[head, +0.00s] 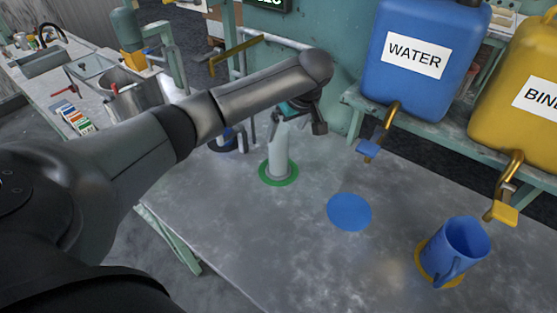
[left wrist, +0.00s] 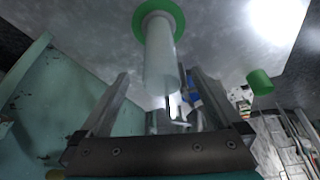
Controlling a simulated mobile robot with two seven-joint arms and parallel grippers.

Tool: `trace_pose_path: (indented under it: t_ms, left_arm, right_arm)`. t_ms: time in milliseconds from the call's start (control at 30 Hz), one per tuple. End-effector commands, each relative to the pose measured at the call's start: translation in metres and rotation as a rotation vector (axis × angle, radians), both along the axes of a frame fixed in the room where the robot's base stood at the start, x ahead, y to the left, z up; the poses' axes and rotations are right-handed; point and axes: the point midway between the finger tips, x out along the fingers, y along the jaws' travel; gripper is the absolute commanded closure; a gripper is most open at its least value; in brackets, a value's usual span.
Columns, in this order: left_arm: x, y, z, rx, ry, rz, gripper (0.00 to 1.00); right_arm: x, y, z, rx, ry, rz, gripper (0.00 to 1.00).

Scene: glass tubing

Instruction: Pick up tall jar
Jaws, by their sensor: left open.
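The tall jar (head: 278,155) is a pale, whitish cylinder standing upright on a green disc (head: 293,178) on the grey table. My left gripper (head: 298,116) is at the jar's upper part, and the arm hides the jar's top in the head view. In the left wrist view the jar (left wrist: 160,58) appears in the gap between the two fingers of my left gripper (left wrist: 159,78). The fingers are spread wide and hold nothing. I cannot tell whether either finger touches the jar. My right gripper is not in view.
A blue mug (head: 458,247) stands on a yellow disc at the right front. A blue disc (head: 349,212) lies bare mid-table. A blue WATER container (head: 415,80) and a yellow container (head: 515,115) stand on a shelf behind, their taps (head: 369,149) jutting over the table.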

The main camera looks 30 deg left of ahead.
Motion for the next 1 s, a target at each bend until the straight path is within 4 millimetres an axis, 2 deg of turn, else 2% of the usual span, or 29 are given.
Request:
trace_pose_path:
  t_ms: [100, 267, 600, 867, 1000]
  left_arm:
    - [0.003, 0.005, -0.015, 0.0, 0.001, 0.0, 0.0]
    - [0.004, 0.008, -0.023, 0.0, 0.0, 0.0, 0.0]
    - [0.01, 0.023, -0.065, 0.0, 0.001, 0.0, 0.0]
    - [0.011, 0.024, -0.068, -0.001, -0.002, -0.002, 0.0]
    - [0.011, 0.024, -0.068, -0.001, -0.002, -0.003, 0.12]
  right_arm:
    - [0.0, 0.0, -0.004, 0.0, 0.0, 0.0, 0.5]
    - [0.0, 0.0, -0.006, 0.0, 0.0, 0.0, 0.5]
    - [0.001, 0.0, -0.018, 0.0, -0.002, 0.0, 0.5]
    - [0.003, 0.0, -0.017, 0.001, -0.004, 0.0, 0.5]
    - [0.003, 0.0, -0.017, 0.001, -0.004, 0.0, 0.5]
